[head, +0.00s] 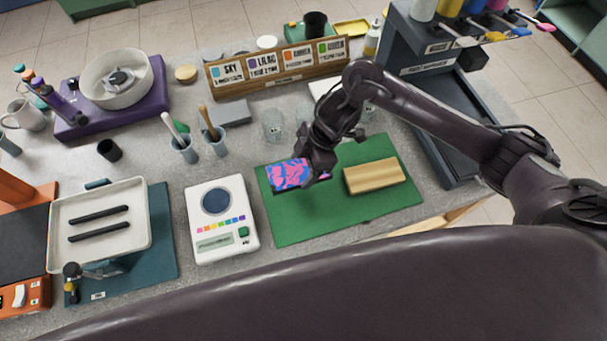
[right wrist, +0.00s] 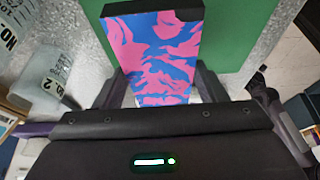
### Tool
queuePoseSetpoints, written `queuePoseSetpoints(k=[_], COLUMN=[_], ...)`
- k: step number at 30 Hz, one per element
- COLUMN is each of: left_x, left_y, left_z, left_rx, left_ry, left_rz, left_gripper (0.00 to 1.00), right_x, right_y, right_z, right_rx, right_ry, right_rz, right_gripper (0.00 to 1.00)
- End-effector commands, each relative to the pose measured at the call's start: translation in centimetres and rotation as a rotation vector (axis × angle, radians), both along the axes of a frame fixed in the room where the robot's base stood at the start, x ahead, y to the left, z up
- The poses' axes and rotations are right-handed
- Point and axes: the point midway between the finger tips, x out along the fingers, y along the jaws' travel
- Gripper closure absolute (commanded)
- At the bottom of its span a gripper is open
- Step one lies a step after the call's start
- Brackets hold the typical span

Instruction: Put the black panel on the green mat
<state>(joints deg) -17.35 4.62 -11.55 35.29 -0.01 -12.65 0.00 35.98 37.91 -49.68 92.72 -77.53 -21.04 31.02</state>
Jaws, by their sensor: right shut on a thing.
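My right gripper (head: 314,168) is shut on a flat panel (head: 287,175) with a pink-and-blue patterned face and a black edge. In the right wrist view the panel (right wrist: 160,52) sits between the two fingers (right wrist: 163,90), with its black end pointing away from the gripper. The panel is over the left part of the green mat (head: 310,226); I cannot tell whether it touches the mat. The mat also shows in the right wrist view (right wrist: 232,30). My left gripper is not in view.
A wooden block (head: 374,176) lies on the mat, right of the panel. A white scale (head: 222,218) stands just left of the mat. Glass jars (head: 273,125) and a labelled wooden rack (head: 280,74) stand behind. The mat's front is clear.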

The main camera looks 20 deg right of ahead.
Motion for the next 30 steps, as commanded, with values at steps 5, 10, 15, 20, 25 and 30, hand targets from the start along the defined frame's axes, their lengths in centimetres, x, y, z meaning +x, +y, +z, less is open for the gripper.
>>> queuePoseSetpoints(k=[5, 10, 15, 20, 25, 30], left_x=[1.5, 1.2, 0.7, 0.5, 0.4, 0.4], left_y=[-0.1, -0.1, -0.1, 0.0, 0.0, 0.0], left_z=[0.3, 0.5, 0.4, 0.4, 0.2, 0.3], left_rx=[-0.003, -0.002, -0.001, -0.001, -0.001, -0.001], left_ry=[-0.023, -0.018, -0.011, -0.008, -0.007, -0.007], left_rz=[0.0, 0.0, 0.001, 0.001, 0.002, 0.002], left_gripper=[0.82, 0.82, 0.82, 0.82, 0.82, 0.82], right_x=[-0.1, -0.1, 0.0, 0.0, 0.0, 0.0], right_y=[0.0, 0.1, 0.0, 0.0, 0.0, 0.0], right_z=[-1.5, -4.1, -5.1, -5.1, -5.4, -5.3], right_rx=[0.0, 0.0, 0.0, 0.0, 0.0, 0.0], right_ry=[0.003, 0.004, -0.001, -0.001, -0.001, 0.0], right_rz=[-0.001, -0.001, 0.0, 0.001, 0.0, 0.0], right_gripper=[0.64, 0.64, 0.64, 0.64, 0.33, 0.13])
